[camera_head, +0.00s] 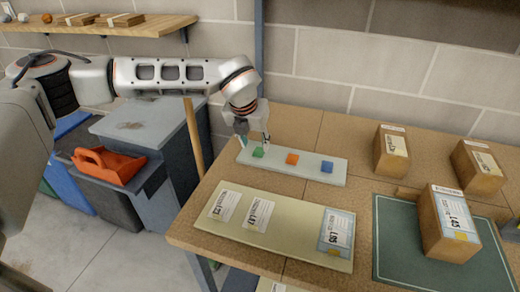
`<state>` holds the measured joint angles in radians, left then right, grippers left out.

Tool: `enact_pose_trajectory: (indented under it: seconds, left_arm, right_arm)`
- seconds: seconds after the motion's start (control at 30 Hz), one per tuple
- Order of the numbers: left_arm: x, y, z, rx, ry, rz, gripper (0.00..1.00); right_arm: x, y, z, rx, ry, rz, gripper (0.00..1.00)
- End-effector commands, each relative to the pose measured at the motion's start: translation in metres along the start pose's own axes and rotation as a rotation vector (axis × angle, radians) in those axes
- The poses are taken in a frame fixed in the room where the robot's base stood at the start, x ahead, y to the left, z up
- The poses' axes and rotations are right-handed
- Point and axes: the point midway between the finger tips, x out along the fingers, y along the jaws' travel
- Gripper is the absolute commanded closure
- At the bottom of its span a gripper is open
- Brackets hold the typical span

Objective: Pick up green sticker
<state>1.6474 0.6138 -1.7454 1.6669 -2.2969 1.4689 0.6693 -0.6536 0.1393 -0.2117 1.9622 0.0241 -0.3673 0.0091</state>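A small green sticker (258,152) lies at the left end of a pale tray (310,171) on the wooden table. An orange sticker (292,158) and a blue sticker (327,167) lie to its right on the same tray. My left gripper (254,144) points down right at the green sticker, just above or around its left side. The fingers are small and dark, and I cannot tell whether they touch it or how wide they are. My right gripper is not clearly in view; only a dark part shows at the right edge.
A beige board (280,245) with labelled cards lies in front of the tray. Cardboard boxes stand at right, one (448,235) on a green mat (395,250). An orange tool carrier (103,167) sits on bins at left. A wall shelf (120,28) is at upper left.

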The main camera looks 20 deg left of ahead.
Motion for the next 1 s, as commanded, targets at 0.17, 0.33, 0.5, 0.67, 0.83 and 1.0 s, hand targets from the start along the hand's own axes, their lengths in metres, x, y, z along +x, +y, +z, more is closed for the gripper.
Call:
enact_pose_trajectory:
  seconds: [0.17,0.33,0.5,0.67,0.83,1.0]
  left_arm:
    - [0.017,0.002,0.001,-0.001,0.002,0.001,0.62]
    - [0.042,0.003,0.004,0.0,0.002,0.0,0.62]
    - [0.057,0.003,0.004,0.0,0.0,-0.001,0.62]
    - [0.059,0.003,0.004,0.0,-0.001,-0.001,0.62]
    - [0.058,0.003,0.004,0.0,-0.001,-0.001,0.78]
    - [0.058,0.003,0.004,0.0,-0.001,-0.001,0.89]
  right_arm:
    - [-0.003,-0.001,0.0,0.0,-0.007,-0.002,0.6]
    - [-0.005,0.001,-0.008,-0.001,-0.001,-0.001,0.6]
    - [-0.005,0.003,-0.015,-0.002,0.009,0.001,0.6]
    - [-0.005,0.003,-0.016,-0.002,0.012,0.002,0.6]
    - [-0.005,0.003,-0.016,-0.002,0.011,0.002,0.6]
    - [-0.005,0.003,-0.015,-0.002,0.01,0.002,0.6]
